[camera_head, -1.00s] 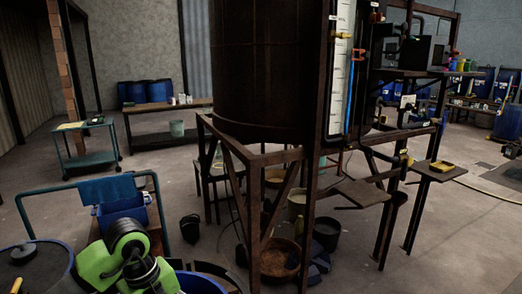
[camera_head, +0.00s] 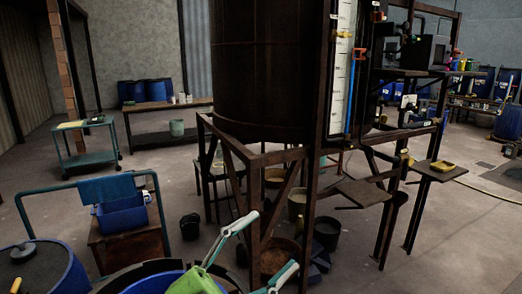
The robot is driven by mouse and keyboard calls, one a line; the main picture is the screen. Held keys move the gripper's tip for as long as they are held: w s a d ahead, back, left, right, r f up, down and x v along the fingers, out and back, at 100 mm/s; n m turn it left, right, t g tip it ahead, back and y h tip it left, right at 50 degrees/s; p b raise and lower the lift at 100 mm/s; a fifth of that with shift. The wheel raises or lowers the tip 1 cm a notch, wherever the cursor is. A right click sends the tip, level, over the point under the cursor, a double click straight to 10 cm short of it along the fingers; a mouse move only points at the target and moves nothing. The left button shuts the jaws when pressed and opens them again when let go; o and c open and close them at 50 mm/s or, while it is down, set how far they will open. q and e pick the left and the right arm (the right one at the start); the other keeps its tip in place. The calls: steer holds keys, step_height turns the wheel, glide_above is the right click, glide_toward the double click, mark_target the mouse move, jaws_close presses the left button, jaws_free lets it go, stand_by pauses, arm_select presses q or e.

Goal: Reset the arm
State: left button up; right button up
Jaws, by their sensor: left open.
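My left gripper (camera_head: 266,247) is at the bottom centre of the head view. Its green body shows at the bottom edge, and its two pale fingers reach up and to the right, spread apart. Nothing shows between them. It appears in front of the brown frame legs under the big tank, with no contact that I can make out. The rest of my left arm is mostly below the picture. My right gripper is not in view.
A large dark tank (camera_head: 262,75) stands on a brown frame. Buckets, including a black one (camera_head: 190,227), stand on the floor. A blue bin (camera_head: 122,214) sits on a wooden stand at left, near a blue barrel (camera_head: 40,268). The floor at left centre is free.

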arm_select(q)
steer(key=w+a+f+n+t+y, duration=0.2)
steer(key=w+a+n+t+y, duration=0.1)
steer(key=a+n+t+y, duration=0.3)
steer(key=w+a+f+n+t+y, duration=0.3)
steer(key=a+n+y, duration=0.4)
steer(key=n, duration=0.1)
steer(key=s+a+f+n+g+y, duration=0.3)
steer(key=a+f+g+y, duration=0.15)
steer(key=f, duration=0.55)
steer(key=s+a+f+n+g+y, duration=0.3)
steer(key=a+f+n+y, duration=0.15)
steer(key=f, duration=0.55)
steer(key=s+f+m+g+h, duration=0.1)
steer(key=s+f+g, duration=0.5)
steer(key=s, duration=0.5)
steer(key=s+f+m+g+h, duration=0.1)
steer(key=s+f+g, duration=0.3)
steer(key=s+f, duration=0.5)
step_height(320, 180, down, 24)
steer(key=s+g, duration=0.1)
steer(key=s, duration=0.1)
steer(key=s+a+f+g, duration=0.1)
steer(key=s+a+f, duration=0.1)
steer(key=s+f, duration=1.6)
steer(key=shift+a+b, duration=0.15)
steer(key=shift+b, duration=0.15)
